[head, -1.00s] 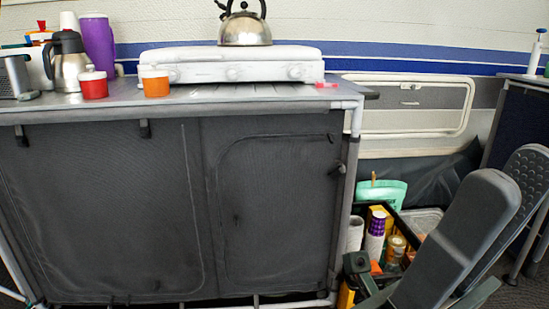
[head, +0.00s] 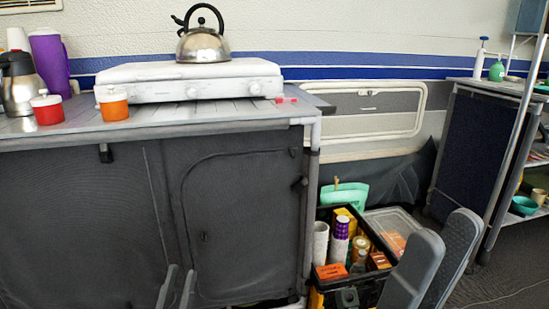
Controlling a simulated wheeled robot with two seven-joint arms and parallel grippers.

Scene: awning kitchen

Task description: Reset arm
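The task names no object, only my arms. My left gripper (head: 182,270) shows at the bottom edge as two dark fingers in front of the grey cabinet, with a narrow gap between them and nothing visible in it. My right gripper (head: 446,226) is at the lower right as two large grey fingers standing apart, with nothing seen between them. It is in front of the floor, to the right of the black crate (head: 383,287) in the picture. The lower parts of both grippers are cut off by the frame.
The grey cabinet counter (head: 250,117) holds a white stove (head: 165,90), a kettle (head: 203,45), a purple bottle (head: 49,63), a steel jug (head: 19,90), a red jar (head: 47,110) and an orange jar (head: 113,105). A second counter (head: 465,150) stands at right. Some floor (head: 500,285) is clear.

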